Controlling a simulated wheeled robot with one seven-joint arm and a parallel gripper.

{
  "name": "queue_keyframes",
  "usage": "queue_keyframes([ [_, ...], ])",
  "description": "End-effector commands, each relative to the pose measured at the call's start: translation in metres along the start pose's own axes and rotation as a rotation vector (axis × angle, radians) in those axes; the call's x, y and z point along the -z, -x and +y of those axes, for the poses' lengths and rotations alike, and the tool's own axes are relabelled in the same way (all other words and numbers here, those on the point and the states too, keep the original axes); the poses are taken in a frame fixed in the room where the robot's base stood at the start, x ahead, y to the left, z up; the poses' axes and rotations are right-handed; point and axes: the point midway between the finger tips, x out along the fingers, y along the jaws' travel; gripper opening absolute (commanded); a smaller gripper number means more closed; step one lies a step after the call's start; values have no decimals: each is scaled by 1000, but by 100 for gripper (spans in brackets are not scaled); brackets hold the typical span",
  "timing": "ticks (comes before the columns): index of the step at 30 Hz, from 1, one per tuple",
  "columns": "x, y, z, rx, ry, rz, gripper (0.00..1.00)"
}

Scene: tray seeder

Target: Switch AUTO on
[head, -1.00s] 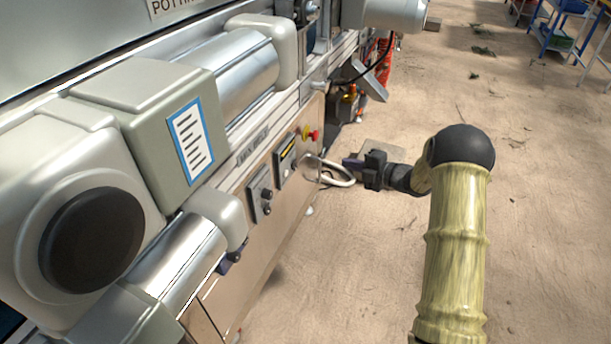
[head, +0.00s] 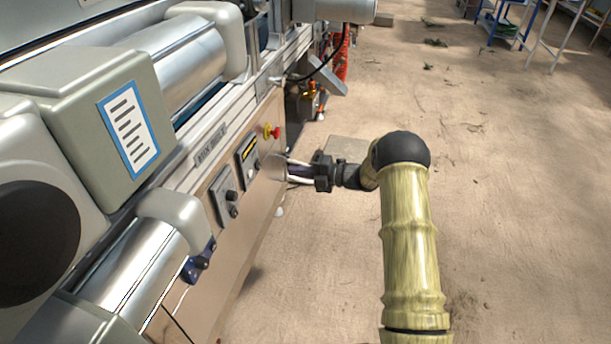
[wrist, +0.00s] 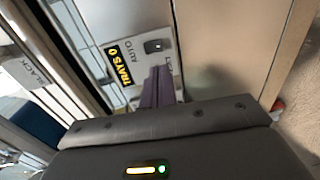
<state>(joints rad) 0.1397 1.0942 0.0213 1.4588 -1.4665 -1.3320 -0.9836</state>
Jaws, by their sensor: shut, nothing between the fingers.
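The AUTO switch (wrist: 153,46) is a small dark rocker on a light plate, beside the printed word AUTO and a yellow-on-black TRAYS 0 display (wrist: 120,62) in the wrist view. In the head view the same panel (head: 247,149) is on the machine's tan front, and the switch is too small to read. My gripper (wrist: 160,72) is shut and empty. Its purple fingers point at the panel, just below the switch in the wrist view. I cannot tell whether the fingertips touch anything.
A red and yellow stop button (head: 271,131) is above the panel. A grey box with dark knobs (head: 228,196) is to the left.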

Motion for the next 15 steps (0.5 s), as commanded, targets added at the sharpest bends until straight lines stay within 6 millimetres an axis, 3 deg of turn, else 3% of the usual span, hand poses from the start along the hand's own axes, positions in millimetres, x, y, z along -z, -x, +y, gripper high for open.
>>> queue_keyframes([
  [9,1,-59,-3,-2,2,2,0],
  [15,0,-86,-2,-1,4,2,0],
])
